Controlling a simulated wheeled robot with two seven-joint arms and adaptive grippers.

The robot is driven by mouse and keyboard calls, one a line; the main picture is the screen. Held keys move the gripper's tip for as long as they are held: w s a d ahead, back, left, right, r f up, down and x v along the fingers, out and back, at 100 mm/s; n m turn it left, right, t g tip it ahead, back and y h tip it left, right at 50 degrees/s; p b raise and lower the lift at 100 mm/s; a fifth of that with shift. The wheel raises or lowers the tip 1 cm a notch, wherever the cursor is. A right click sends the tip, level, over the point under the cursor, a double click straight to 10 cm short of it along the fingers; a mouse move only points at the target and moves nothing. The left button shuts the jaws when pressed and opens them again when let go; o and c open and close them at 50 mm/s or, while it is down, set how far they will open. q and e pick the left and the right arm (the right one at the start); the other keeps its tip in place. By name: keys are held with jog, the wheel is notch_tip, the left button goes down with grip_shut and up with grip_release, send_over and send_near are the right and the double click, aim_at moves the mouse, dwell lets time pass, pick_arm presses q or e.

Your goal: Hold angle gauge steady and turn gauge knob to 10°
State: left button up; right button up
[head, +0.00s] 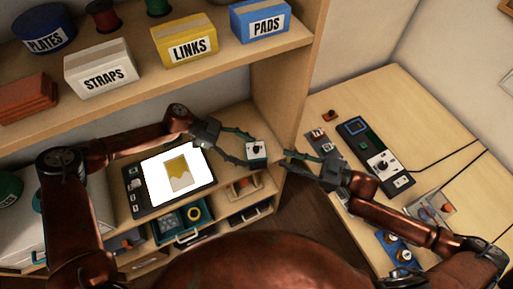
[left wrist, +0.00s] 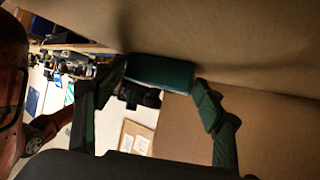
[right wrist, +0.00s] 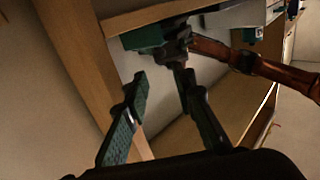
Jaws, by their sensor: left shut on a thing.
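The angle gauge (head: 250,158) is a small teal block with a pale face and a dark knob (head: 257,149) in the head view. My left gripper (head: 250,151) is shut on it from the left and holds it beside the shelf unit. In the left wrist view, the gauge's teal side (left wrist: 160,72) lies between the fingertips. My right gripper (head: 287,159) is open and empty, a short way right of the gauge. In the right wrist view, its fingers (right wrist: 160,74) are apart below the gauge (right wrist: 143,37). The knob's angle marks are too small to read.
A lit tablet (head: 205,199) lies on the shelf left of the gauge, above open bins (head: 195,213). Labelled boxes, such as LINKS (head: 185,40), stand on the upper shelf. The right-hand table (head: 430,115) carries a black device (head: 378,160) with cables.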

aim_at(257, 148)
jog(key=x, duration=1.1)
jog(key=shift+w+a, duration=0.2)
jog(key=shift+a, duration=0.15)
jog(key=shift+c, duration=0.5)
grip_shut()
